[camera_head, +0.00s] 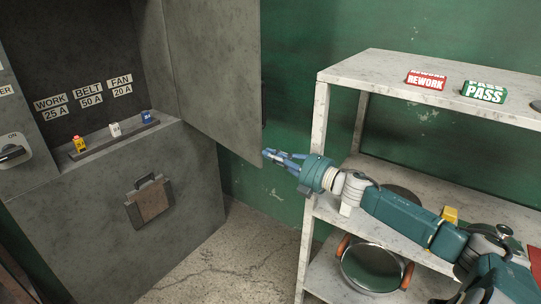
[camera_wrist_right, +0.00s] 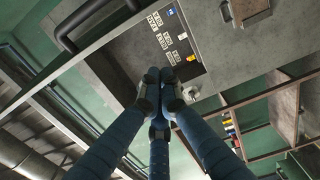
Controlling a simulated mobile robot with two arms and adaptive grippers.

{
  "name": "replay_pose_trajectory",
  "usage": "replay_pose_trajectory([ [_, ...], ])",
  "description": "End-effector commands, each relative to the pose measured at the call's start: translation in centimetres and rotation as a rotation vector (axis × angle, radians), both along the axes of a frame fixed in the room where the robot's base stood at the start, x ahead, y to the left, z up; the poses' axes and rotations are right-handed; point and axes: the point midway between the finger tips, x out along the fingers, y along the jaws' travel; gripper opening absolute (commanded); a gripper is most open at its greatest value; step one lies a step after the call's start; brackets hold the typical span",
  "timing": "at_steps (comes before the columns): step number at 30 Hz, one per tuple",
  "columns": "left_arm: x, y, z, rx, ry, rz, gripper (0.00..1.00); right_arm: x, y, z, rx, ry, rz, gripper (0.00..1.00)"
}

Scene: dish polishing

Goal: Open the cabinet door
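The grey cabinet (camera_head: 100,222) stands at the left with its upper compartment exposed. Its grey door (camera_head: 212,62) stands swung open toward the right, hinged on the compartment's right side. My right gripper (camera_head: 268,154) is just beside the door's lower free corner; I cannot tell whether it touches the door. In the right wrist view the fingers of my right gripper (camera_wrist_right: 166,82) come together at their tips, with nothing visible between them. That view also shows the cabinet's labelled compartment beyond the fingers. My left gripper is not in view.
Yellow, white and blue fuses (camera_head: 115,129) stand on a ledge inside the cabinet under labels. A switch (camera_head: 12,152) is at far left. A shelf (camera_head: 375,68) with REWORK (camera_head: 427,80) and PASS (camera_head: 484,92) signs stands at right, close under my right arm. The floor between is clear.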

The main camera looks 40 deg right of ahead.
Motion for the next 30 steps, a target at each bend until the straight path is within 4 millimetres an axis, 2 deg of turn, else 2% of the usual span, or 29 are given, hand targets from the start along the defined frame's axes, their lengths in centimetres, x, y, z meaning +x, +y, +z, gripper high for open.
replay_pose_trajectory([
  [4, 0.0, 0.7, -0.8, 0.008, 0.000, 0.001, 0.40, 1.2, 1.5, -0.8, -0.008, -0.044, -0.053, 0.00],
  [8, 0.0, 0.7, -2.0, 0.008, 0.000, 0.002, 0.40, 3.5, 4.0, -0.8, -0.033, -0.121, -0.182, 0.00],
  [12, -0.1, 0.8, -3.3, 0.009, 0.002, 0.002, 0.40, 5.4, 6.5, 0.7, -0.060, -0.184, -0.367, 0.00],
  [15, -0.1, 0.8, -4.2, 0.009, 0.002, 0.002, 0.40, 5.9, 7.7, 2.1, -0.064, -0.198, -0.510, 0.00],
  [21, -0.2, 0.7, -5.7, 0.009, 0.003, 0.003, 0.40, 4.5, 9.3, 4.2, -0.035, -0.137, -0.773, 0.00],
  [30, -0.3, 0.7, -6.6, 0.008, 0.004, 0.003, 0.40, 1.7, 10.2, 4.6, 0.003, -0.006, -0.944, 0.00],
])
